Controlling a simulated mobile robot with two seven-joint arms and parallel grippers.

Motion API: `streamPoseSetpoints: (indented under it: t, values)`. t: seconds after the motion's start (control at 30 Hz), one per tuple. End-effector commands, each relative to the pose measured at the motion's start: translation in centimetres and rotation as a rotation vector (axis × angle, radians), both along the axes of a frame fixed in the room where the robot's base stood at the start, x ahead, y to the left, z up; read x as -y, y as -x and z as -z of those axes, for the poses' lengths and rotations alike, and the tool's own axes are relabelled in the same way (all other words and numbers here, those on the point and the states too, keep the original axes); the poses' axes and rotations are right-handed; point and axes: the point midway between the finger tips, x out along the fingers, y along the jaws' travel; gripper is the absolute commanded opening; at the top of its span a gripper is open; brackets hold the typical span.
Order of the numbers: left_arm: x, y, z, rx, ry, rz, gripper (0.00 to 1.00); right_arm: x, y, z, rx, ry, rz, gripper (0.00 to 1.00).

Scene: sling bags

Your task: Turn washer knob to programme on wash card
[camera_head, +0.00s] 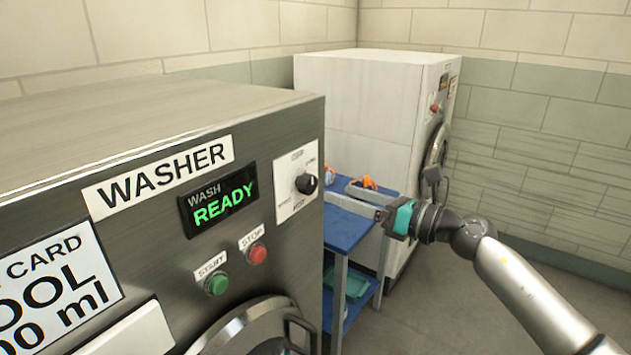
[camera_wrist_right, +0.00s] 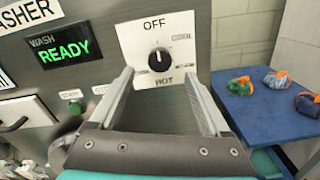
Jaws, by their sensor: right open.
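The washer knob (camera_head: 306,183) is a black round knob on a white dial plate at the right of the washer's front. In the right wrist view the knob (camera_wrist_right: 159,60) has its white mark pointing up at OFF; COOL is at upper right, HOT at the bottom, and other labels are too small to read. The wash card (camera_head: 58,285) is cut off at the left; "CARD", "OOL" and "00 ml" show. My right gripper (camera_head: 382,214) is open and empty, right of the dial and apart from it. In the wrist view its fingers point at the knob from either side. My left gripper is not in view.
The washer display (camera_head: 219,201) reads WASH READY. A green start button (camera_head: 216,284) and a red stop button (camera_head: 257,253) sit below it. A blue table (camera_head: 345,228) with colourful bundles stands right of the washer, before a white machine (camera_head: 365,95).

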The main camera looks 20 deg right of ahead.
Motion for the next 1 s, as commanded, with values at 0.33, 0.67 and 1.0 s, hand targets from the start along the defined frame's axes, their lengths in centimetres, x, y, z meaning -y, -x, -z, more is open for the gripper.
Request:
streamPoseSetpoints:
  t: [0.33, 0.67, 1.0]
  values:
    - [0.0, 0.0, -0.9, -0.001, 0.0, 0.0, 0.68, -3.4, -4.2, -0.2, 0.001, -0.002, -0.001, 0.81]
    - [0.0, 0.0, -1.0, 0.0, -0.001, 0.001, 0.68, -4.6, -5.9, 0.0, -0.001, -0.002, 0.0, 0.81]
    - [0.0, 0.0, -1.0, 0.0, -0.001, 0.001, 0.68, -4.7, -6.0, 0.0, -0.001, -0.001, 0.0, 0.69]
